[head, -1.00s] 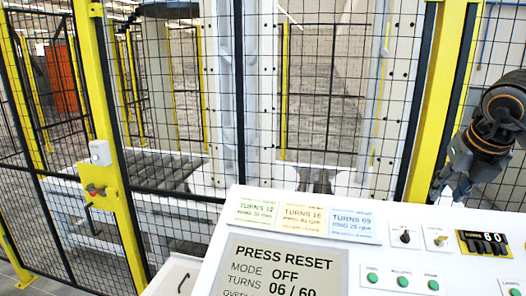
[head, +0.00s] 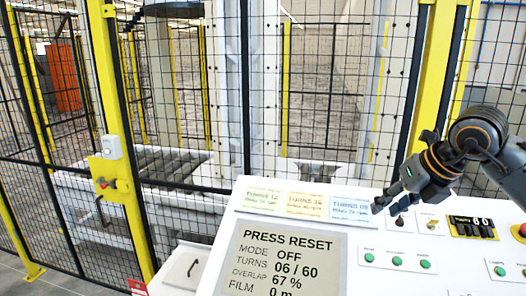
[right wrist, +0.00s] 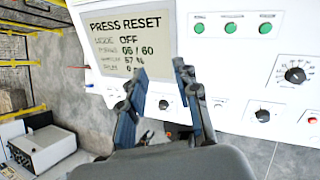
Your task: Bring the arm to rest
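My right arm comes in from the right in the head view. My right gripper (head: 388,204) is above the control panel (head: 216,228), near the blue card and the small black selector knob. In the right wrist view my right gripper (right wrist: 161,72) shows two fingers spread apart with nothing between them; it is open and empty. The panel's display (head: 284,262) reads PRESS RESET, MODE OFF, TURNS 06 / 60, OVERLAP 67 %. Whether the fingers touch the panel cannot be told. My left gripper is not in view.
A yellow-framed mesh fence (head: 122,140) stands behind the panel. A red button (head: 521,230) is at the right edge.

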